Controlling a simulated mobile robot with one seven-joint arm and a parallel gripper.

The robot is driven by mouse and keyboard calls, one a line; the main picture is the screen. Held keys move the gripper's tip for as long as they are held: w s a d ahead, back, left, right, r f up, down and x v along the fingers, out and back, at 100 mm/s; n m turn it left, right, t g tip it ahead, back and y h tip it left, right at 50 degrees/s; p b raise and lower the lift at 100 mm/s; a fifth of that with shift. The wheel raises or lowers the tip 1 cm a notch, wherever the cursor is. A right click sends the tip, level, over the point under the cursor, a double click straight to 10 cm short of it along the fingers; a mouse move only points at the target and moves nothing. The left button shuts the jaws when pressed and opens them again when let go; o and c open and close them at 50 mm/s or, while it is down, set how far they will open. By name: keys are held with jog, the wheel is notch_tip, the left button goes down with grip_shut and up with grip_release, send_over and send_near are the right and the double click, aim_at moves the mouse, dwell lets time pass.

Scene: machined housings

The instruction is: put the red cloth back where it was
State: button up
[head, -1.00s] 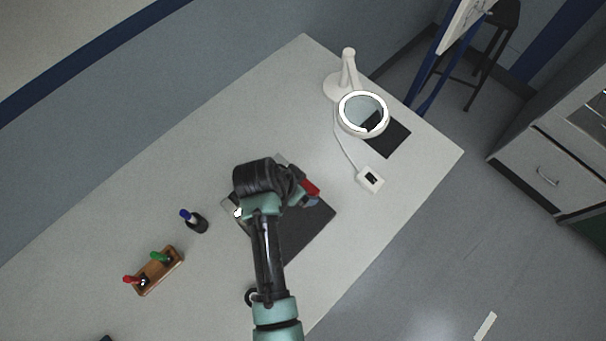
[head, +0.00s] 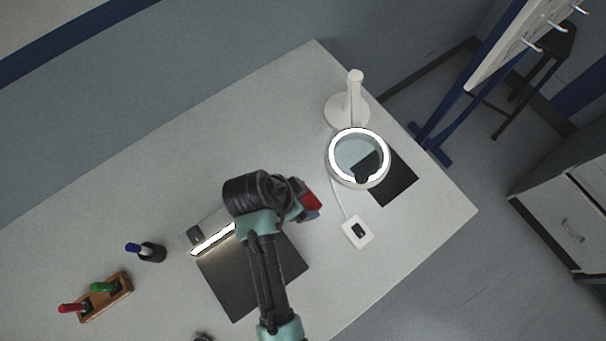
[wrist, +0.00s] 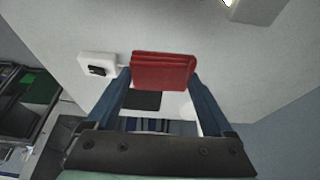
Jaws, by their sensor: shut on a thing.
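The red cloth (wrist: 163,71) is folded and held between the two blue fingers of my gripper (wrist: 163,82) in the wrist view. In the head view the red cloth (head: 311,200) shows at the end of my gripper (head: 312,208), to the right of the dark mat (head: 236,290). My gripper is shut on it. It appears to be above the table, but the exact height cannot be told. Part of the cloth is hidden behind the fingers.
A ring-lit magnifier lamp (head: 333,160) stands at the table's (head: 405,235) far right, by a black pad (head: 400,188). A white switch box (head: 358,232) lies near my gripper. A lit bar (head: 213,240), a marker cup (head: 153,252) and a wooden marker holder (head: 122,298) are at left.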

notch_tip(320, 180, down, 2)
jog(key=shift+s+f, duration=0.1)
jog(key=shift+f, duration=2.4)
jog(key=shift+f, duration=0.15)
jog(key=o, duration=1.1)
jog(key=shift+c, duration=0.2)
